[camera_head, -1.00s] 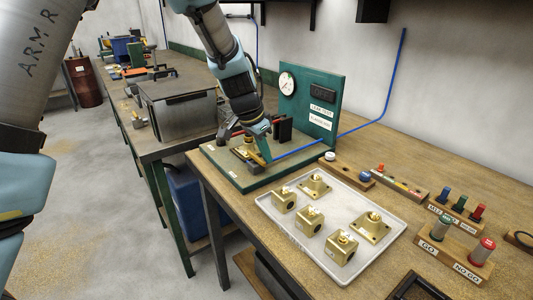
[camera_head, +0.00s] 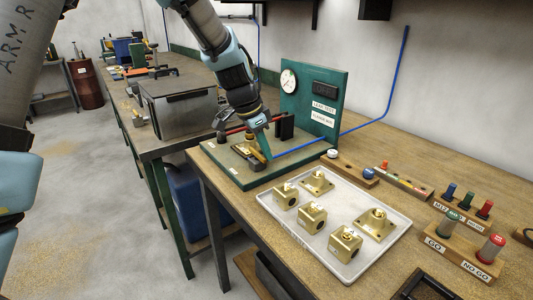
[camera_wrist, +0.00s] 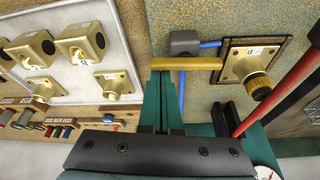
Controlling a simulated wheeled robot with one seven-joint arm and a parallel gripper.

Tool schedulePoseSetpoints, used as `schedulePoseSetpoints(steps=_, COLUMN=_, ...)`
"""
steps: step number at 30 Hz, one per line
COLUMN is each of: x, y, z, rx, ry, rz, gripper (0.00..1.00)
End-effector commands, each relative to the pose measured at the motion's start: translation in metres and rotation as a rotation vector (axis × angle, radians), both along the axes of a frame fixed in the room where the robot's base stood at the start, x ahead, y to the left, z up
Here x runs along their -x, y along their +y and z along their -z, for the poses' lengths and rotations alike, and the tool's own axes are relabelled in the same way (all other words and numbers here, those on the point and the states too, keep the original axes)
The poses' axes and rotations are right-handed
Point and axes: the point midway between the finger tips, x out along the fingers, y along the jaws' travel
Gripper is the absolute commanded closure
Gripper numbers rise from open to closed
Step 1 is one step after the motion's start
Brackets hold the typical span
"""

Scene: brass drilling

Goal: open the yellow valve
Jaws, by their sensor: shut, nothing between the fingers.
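The yellow valve lever (camera_wrist: 188,63) is a straight bar in the wrist view, lying across the picture. Its left end is beside my fingertips, and its other end reaches toward a brass part. A dark grey valve body (camera_wrist: 185,42) with a blue hose sits next to the lever. My gripper (camera_wrist: 161,74) is shut and empty, with its teal fingers at the lever's left end; I cannot tell whether they touch. In the head view my gripper (camera_head: 266,151) is low over the green test stand (camera_head: 232,178), largely hiding the valve there.
The brass part (camera_wrist: 246,66) with a knurled knob and a red bar (camera_wrist: 290,90) lie right of the lever. A gauge panel (camera_head: 320,100) stands behind. A tray (camera_head: 290,222) of several brass parts is in front. Gauge blocks (camera_head: 460,252) stand at the right.

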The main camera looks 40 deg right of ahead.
Motion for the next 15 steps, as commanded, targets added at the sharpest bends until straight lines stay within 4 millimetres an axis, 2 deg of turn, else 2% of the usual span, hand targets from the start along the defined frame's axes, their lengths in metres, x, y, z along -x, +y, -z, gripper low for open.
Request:
schedulePoseSetpoints(steps=8, x=-0.001, y=0.006, z=0.004, rx=0.000, ry=0.002, rz=0.156, gripper=1.00)
schedulePoseSetpoints(steps=15, x=-0.002, y=0.013, z=0.002, rx=0.000, ry=0.002, rz=0.380, gripper=1.00)
